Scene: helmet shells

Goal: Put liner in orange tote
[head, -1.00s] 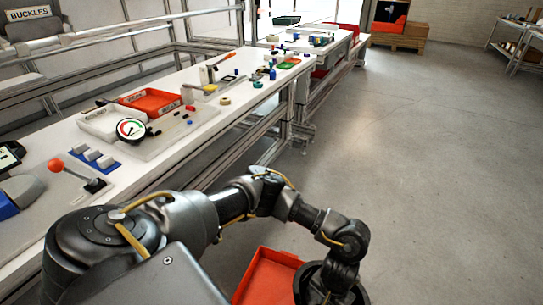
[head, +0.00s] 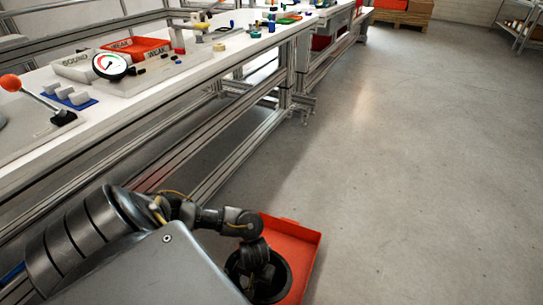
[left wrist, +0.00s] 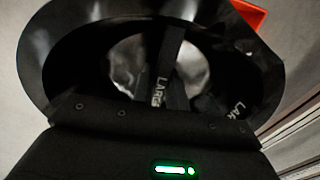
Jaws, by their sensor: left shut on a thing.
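The orange tote (head: 292,238) stands on the floor at the bottom of the head view, and a corner of it (left wrist: 250,13) shows at the top right of the left wrist view. The black liner (head: 285,277) is a round shell with its open side up, seen over the tote's area. I cannot tell whether it is above the tote or resting inside. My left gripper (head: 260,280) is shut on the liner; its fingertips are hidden. In the left wrist view the liner (left wrist: 65,75) fills the upper part, with dark straps lettered "LARG". My right gripper is out of view.
A long white workbench (head: 130,108) on a metal frame runs along the left, with a red-knobbed lever (head: 12,84), a dial gauge (head: 109,65) and trays. The grey floor (head: 420,180) to the right is clear. A wooden pallet box (head: 402,16) stands far back.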

